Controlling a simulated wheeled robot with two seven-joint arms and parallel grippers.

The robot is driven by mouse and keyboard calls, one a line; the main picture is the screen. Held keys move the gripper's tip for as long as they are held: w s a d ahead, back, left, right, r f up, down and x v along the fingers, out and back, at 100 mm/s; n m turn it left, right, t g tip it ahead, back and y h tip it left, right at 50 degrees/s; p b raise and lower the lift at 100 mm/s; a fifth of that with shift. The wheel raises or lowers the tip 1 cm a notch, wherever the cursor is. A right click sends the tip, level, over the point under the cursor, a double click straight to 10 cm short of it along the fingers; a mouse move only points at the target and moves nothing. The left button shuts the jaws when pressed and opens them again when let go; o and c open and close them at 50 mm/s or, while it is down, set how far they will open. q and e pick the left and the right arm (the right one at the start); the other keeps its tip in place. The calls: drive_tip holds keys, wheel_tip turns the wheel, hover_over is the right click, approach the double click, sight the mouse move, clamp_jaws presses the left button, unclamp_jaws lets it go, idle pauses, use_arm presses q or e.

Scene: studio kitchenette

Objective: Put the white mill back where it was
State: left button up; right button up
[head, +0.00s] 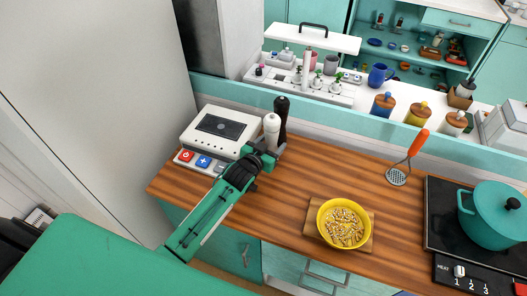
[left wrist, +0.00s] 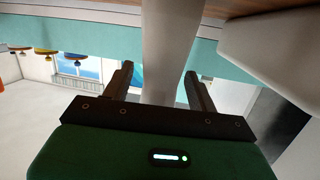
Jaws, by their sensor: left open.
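The white mill (head: 271,126) stands upright at the back of the wooden counter, just left of a taller black mill (head: 282,108). My left gripper (head: 270,153) is low in front of it and hides its lower part in the head view. In the left wrist view the white mill (left wrist: 157,45) shows between the two open fingers of the left gripper (left wrist: 159,82), with a gap visible on each side. My right gripper is not in view.
A white console (head: 215,125) with coloured buttons sits close on the left of the mill. A yellow bowl (head: 343,222) stands on a board on the counter, with a skimmer (head: 398,175) behind it. A teal pot (head: 493,215) is on the hob.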

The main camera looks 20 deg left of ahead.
use_arm(q)
drive_tip(key=b+v, duration=0.1)
drive_tip(key=v, duration=1)
drive_tip(key=shift+s, duration=0.35)
drive_tip(key=shift+s+a, duration=0.1)
drive_tip(key=s+f+g, duration=0.1)
drive_tip(key=s+g, duration=0.1)
drive_tip(key=s, duration=0.2)
drive_tip(key=s+f+g+y, duration=0.1)
drive_tip(key=s+f+g, duration=0.1)
drive_tip(key=s, duration=0.1)
drive_tip(key=s+f+g+y, duration=0.1)
drive_tip(key=s, duration=0.3)
drive_tip(key=shift+s+a+f+n+g, duration=0.25)
drive_tip(key=shift+s+a+n+g, duration=0.05)
drive_tip(key=shift+n+g, duration=0.1)
drive_tip(key=s+g, duration=0.6)
drive_tip(key=s, duration=0.9)
wheel_tip(320, 180, down, 30)
drive_tip(key=g, duration=0.1)
drive_tip(key=s+a+f+g, duration=0.1)
drive_tip(key=s+a+f, duration=0.1)
drive_tip(key=s+f, duration=0.8)
drive_tip(key=s+a+f+y, duration=0.1)
drive_tip(key=s+a+f, duration=0.1)
drive_tip(key=s+f, duration=0.8)
drive_tip(key=shift+f+m+g, duration=0.3)
drive_tip(key=shift+f+g, duration=0.1)
drive_tip(key=shift+f, duration=0.2)
